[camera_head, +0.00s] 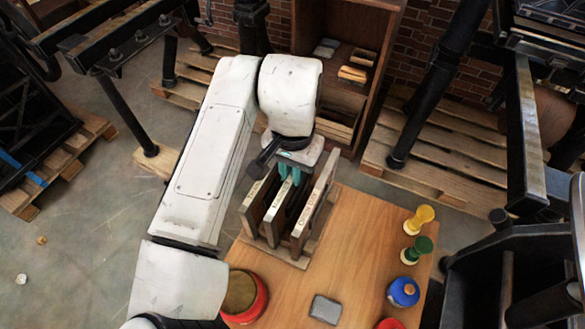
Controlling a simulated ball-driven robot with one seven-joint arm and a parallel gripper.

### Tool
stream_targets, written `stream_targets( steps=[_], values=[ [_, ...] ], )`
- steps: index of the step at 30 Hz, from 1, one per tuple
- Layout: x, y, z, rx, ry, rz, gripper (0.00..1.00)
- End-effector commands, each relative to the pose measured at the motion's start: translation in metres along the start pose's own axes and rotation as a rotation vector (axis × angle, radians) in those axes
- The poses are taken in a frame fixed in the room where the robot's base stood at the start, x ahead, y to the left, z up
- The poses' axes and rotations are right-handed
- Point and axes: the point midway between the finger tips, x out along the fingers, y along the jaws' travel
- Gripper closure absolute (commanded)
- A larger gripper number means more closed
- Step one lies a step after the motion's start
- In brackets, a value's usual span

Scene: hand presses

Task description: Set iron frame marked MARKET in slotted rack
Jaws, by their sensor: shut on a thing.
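The slotted rack (300,248) stands on the wooden table, with upright wooden boards and narrow gaps between them. My gripper (290,181) is over the back of the rack, with teal fingers pointing down. It is shut on a dark piece, apparently the iron frame (301,197), which stands between boards. The frame's marking cannot be read. Its lower part is hidden by the boards, so I cannot tell whether it touches the rack's base.
The table (345,255) holds a yellow stamp (418,219), a green stamp (417,250), a blue round piece (403,292), a red-rimmed pot (245,297) and a grey block (325,309). A wooden cabinet (350,60) stands behind. Black presses stand on both sides. The table's middle is clear.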

Motion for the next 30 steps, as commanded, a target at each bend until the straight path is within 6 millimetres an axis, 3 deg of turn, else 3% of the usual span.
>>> stream_targets(
  steps=[30],
  values=[
    [0.009,0.0,0.0,0.0,0.002,0.0,1.0]
  ],
)
